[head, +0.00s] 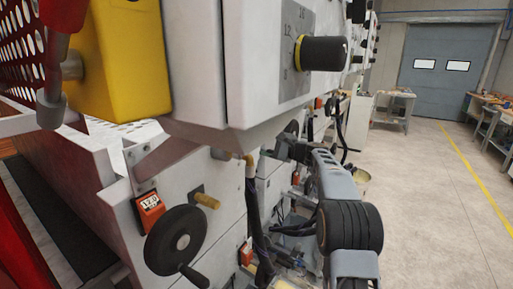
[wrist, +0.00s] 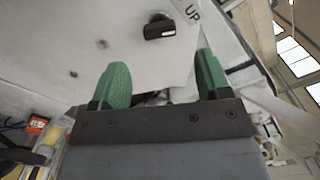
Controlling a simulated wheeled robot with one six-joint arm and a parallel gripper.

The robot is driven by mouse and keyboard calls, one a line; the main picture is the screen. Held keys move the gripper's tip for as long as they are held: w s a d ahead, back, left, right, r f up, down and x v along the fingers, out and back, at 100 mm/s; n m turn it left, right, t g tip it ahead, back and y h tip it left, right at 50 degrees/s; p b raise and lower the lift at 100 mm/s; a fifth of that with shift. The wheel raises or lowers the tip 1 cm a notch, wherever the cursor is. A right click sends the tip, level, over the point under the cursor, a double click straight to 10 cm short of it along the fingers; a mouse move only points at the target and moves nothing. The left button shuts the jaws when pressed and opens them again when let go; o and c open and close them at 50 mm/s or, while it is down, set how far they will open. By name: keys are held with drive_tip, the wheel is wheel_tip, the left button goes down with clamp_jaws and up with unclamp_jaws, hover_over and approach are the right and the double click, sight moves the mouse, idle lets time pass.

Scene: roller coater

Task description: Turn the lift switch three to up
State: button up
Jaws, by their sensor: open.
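A black lift switch (wrist: 160,28) sits on a pale panel at the top of the wrist view. The letters "UP" are printed beside it on the right, tilted in the picture. Its handle looks roughly level in the picture. I cannot read which number it is. My gripper (wrist: 161,72) shows two green fingers spread wide apart with nothing between them. The switch lies ahead of the fingertips, beyond the gap and apart from them.
In the head view a black knob (head: 324,53) juts from the cabinet close by. A handwheel (head: 176,241) and an orange counter (head: 150,208) are on the machine's side. A yellow block (head: 125,60) is at upper left. Open floor (head: 430,200) lies to the right.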

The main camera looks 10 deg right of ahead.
drive_tip(key=b+v, duration=0.1)
drive_tip(key=v, duration=0.6)
drive_tip(key=shift+b, duration=0.4)
drive_tip(key=s+a+f+n+g+h, duration=0.1)
drive_tip(key=s+f+n+g+h, duration=0.2)
drive_tip(key=f, duration=0.5)
drive_tip(key=s+a+f+n+g+h, duration=0.1)
drive_tip(key=s+f+g+h, duration=0.15)
drive_tip(key=s+f, duration=0.35)
drive_tip(key=s+a+f+n+g+h, duration=0.1)
drive_tip(key=s+a+n+h, duration=0.1)
drive_tip(key=s, duration=0.7)
drive_tip(key=s+a+f+n+g+h, duration=0.1)
drive_tip(key=s+a+f+n+h, duration=0.1)
drive_tip(key=s+n, duration=0.3)
drive_tip(key=s+a+f+n+g+h, duration=0.1)
drive_tip(key=s+a+f+n+h, duration=0.1)
drive_tip(key=s, duration=1)
drive_tip(key=shift+s+a+n+h, duration=0.4)
drive_tip(key=shift+a+n+h, duration=0.25)
drive_tip(key=shift+a+n, duration=0.5)
